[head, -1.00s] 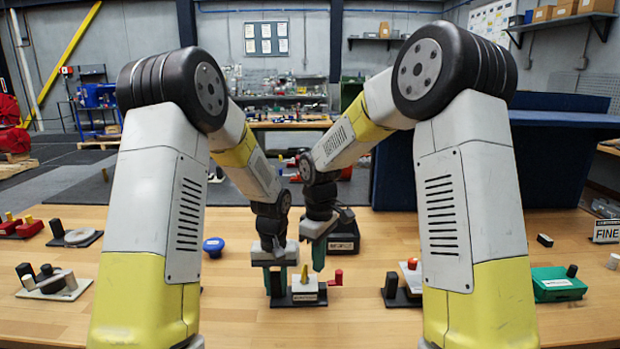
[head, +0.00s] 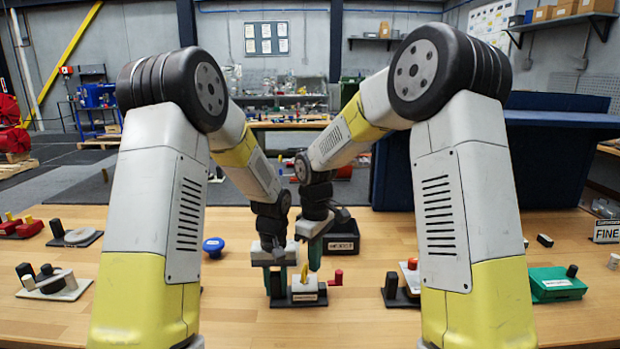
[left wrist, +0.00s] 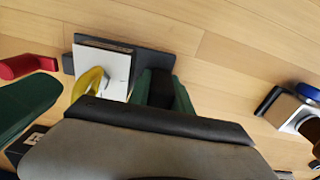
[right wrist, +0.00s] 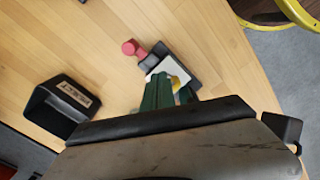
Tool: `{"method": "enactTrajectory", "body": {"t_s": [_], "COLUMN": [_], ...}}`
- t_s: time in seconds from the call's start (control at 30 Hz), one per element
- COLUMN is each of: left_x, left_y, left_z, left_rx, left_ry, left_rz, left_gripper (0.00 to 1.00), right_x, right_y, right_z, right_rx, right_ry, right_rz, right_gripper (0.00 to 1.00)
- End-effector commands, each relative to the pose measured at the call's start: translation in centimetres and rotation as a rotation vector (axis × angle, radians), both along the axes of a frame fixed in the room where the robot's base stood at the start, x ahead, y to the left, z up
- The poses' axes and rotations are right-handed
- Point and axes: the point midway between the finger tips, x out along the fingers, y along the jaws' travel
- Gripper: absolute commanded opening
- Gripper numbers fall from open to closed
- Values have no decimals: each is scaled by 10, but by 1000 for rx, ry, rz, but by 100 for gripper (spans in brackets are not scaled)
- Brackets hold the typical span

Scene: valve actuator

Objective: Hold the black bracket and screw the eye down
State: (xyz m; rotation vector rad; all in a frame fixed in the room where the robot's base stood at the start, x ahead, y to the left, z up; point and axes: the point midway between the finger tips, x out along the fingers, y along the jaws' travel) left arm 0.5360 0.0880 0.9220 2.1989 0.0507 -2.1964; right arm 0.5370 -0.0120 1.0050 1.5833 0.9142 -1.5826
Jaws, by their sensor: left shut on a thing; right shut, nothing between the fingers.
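The black bracket (left wrist: 160,88) shows between the green fingers of my left gripper (left wrist: 165,84), which is shut on it at the end of the dark base plate (left wrist: 152,63). A white block (left wrist: 116,66) sits on the plate beside it, and the yellow eye (left wrist: 90,82) stands at the block. In the head view my left gripper (head: 277,284) is low at the plate's left end. My right gripper (head: 315,256) is shut and empty above the white block (head: 305,286). In the right wrist view its fingertips (right wrist: 165,82) overlap the yellow eye (right wrist: 178,81); contact is unclear.
A red handle (head: 336,277) stands at the plate's right side. A black open bin (head: 342,232) is behind, a blue knob (head: 213,246) to the left. A black stand (head: 398,292) and green box (head: 557,284) are to the right. Bare wood lies between.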

Motion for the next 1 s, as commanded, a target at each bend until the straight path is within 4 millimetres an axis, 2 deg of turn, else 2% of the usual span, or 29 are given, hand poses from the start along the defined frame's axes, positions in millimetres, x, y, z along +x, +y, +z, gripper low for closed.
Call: {"method": "enactTrajectory", "body": {"t_s": [1.0], "left_x": [-3], "left_y": [1], "left_z": [-3], "left_rx": [2], "left_ry": [8], "left_rz": [1], "left_gripper": [0], "right_x": [-6], "right_y": [4], "right_z": [0], "right_rx": [0], "right_ry": [0], "right_rz": [-1], "right_gripper": [0]}}
